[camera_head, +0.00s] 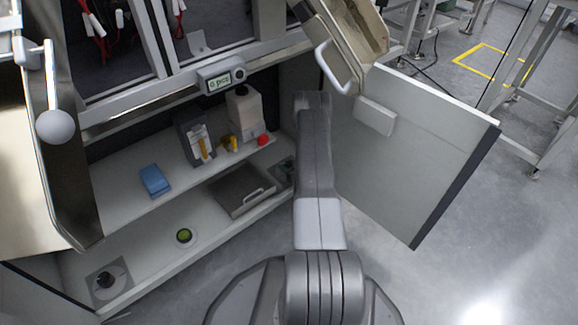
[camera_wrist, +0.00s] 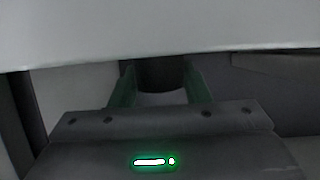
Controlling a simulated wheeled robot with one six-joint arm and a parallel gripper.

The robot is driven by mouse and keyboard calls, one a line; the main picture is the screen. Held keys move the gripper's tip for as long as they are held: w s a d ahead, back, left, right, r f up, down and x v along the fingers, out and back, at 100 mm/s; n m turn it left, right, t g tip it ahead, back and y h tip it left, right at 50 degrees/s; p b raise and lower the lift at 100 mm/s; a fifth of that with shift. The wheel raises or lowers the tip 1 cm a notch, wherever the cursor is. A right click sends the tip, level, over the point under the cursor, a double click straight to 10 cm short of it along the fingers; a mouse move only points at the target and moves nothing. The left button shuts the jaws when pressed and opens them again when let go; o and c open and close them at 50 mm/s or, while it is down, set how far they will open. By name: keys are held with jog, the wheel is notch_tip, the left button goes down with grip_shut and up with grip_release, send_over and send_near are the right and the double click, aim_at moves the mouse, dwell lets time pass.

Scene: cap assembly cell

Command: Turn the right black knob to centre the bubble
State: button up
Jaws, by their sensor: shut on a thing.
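The round bubble level (camera_head: 184,236) with a green face sits on the lower shelf in the head view. The bubble's position inside it is too small to tell. A black knob (camera_head: 105,281) on a square plate is at the lower shelf's left end. In the wrist view my gripper (camera_wrist: 160,88) is shut on the right black knob (camera_wrist: 162,74), with one finger on each side of it. In the head view my arm covers the gripper and most of that knob's area at the shelf's right end.
A grey lidded panel with a handle (camera_head: 240,188) lies on the lower shelf, left of my arm. The upper shelf holds a blue box (camera_head: 155,180), a dark tool holder (camera_head: 195,140), a white bottle (camera_head: 243,112) and a red ball (camera_head: 263,140). An open cabinet door (camera_head: 410,150) stands right of my arm.

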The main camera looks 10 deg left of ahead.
dwell(0.3)
jog(key=o, duration=1)
jog(key=p+v, duration=0.5)
jog(key=v, duration=0.8)
jog(key=shift+s+d, duration=0.25)
jog(key=shift+s, duration=0.05)
jog(key=shift+r, duration=0.1)
